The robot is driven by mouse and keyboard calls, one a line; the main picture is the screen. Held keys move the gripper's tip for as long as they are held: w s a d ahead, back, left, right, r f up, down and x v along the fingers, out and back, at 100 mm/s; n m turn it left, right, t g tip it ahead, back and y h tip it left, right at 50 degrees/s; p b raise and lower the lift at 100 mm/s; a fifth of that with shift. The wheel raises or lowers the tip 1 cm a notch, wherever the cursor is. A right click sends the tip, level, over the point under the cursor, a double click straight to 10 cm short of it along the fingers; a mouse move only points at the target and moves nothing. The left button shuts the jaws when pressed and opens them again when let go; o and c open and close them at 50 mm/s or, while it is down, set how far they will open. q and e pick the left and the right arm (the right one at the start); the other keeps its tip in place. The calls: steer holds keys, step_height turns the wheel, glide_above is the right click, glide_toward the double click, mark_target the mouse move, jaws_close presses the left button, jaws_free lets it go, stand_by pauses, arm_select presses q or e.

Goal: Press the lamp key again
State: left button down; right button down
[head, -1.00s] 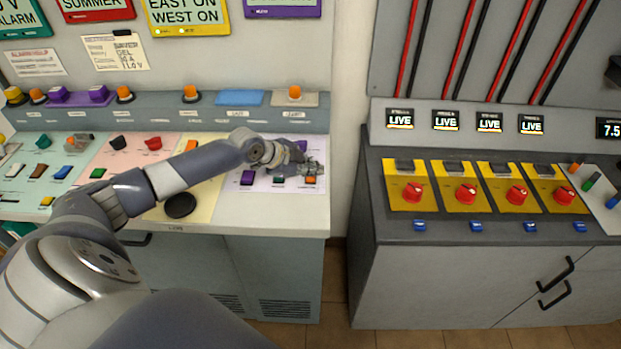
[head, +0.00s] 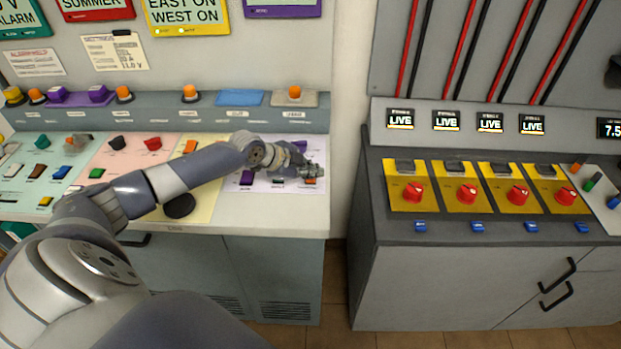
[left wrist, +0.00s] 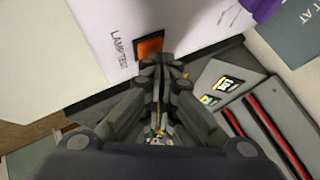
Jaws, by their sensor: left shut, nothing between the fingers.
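The lamp key is an orange key (left wrist: 150,50) beside the printed words LAMP TEST in the left wrist view. In the head view the orange key (head: 310,182) is at the right end of the white-lilac panel, partly hidden by my gripper. My left gripper (head: 316,172) is shut and empty, over that end of the panel. In the left wrist view its closed fingertips (left wrist: 160,60) lie at the near edge of the key. I cannot tell whether they touch it. My right gripper is not in view.
A black round knob (head: 180,206) is on the yellow panel. The desk's right edge is close by. A grey cabinet (head: 440,280) with red knobs stands beyond a gap.

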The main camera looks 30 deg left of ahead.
mark_target(312, 181)
arm_select(q)
steer(key=shift+f, duration=0.3)
steer(key=shift+r, duration=0.1)
steer(key=shift+r+p, duration=0.6)
steer(key=shift+r, duration=0.25)
steer(key=shift+r, duration=0.15)
step_height(312, 181, up, 5)
steer(key=p, duration=0.4)
stand_by(0.7)
